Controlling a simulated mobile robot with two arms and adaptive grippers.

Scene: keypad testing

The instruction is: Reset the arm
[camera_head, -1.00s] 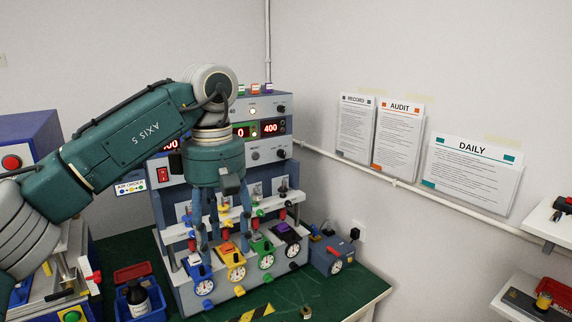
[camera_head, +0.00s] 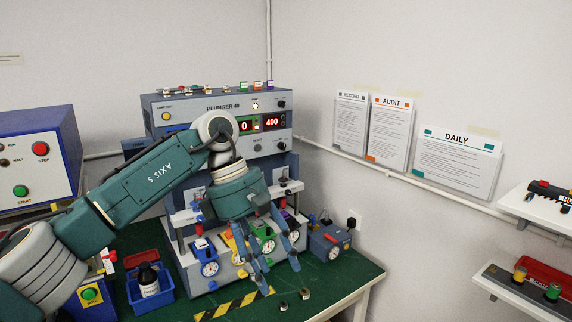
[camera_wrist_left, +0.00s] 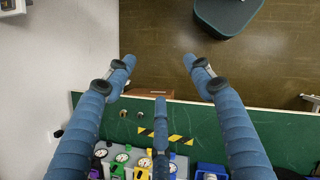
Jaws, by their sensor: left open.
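My left arm (camera_head: 150,172), green and marked AXIS 5, comes in from the left in the head view. Its left gripper (camera_head: 280,276) hangs tilted in front of the tester, fingers spread and empty, over the front of the green bench. In the left wrist view the fingers (camera_wrist_left: 159,65) stand apart with nothing between them. The grey PLUNGER tester (camera_head: 180,110) stands behind, showing 0 and 400. The arm partly hides its row of coloured dial units, including a blue one (camera_head: 207,258) and a green one (camera_head: 262,235). My right gripper does not show.
A blue bin (camera_head: 148,303) with a dark bottle stands left on the bench. A blue control box (camera_head: 35,150) is at far left. Small round pieces (camera_head: 305,294) lie near the front edge. Wall shelves (camera_head: 535,204) stand at right.

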